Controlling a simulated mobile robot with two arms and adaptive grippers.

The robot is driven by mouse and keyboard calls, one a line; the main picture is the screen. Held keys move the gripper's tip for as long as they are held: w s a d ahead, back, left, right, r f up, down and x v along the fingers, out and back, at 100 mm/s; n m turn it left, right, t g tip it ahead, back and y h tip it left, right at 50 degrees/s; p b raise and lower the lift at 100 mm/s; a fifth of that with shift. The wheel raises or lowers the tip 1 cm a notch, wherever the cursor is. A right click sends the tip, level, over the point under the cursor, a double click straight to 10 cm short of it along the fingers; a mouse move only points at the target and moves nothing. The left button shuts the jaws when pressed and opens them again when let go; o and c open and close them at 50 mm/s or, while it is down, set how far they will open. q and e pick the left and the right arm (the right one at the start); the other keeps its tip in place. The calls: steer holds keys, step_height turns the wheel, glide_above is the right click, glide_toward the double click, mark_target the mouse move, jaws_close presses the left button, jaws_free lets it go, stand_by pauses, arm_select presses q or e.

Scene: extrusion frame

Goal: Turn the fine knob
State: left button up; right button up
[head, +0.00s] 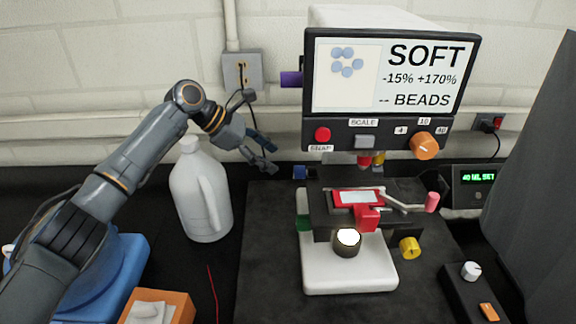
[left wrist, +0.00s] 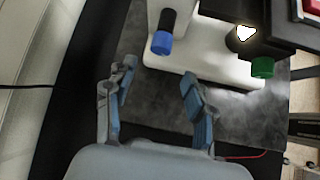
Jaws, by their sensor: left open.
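The microscope (head: 350,272) has a white base and several coloured knobs. I cannot tell from a label which knob is the fine one. A blue knob (head: 299,172) is on its left side near the back, and a green knob (head: 302,222) is lower and nearer. The blue knob (left wrist: 161,43) and the green knob (left wrist: 262,67) also show in the left wrist view. A yellow knob (head: 410,248) is on the right side. My left gripper (head: 268,157) is open and empty, left of the blue knob and apart from it. My right gripper is not in view.
A white jug (head: 201,190) stands left of the microscope, below my left arm. A screen (head: 392,76) with an orange dial (head: 425,145) rises above the stage. An orange box (head: 172,303) is at front left. A grey curtain (head: 535,170) hangs at right.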

mark_target(300, 172)
arm_select(q)
steer(key=p+x, duration=0.1)
steer(key=x, duration=0.6)
steer(key=shift+d+f, duration=0.1)
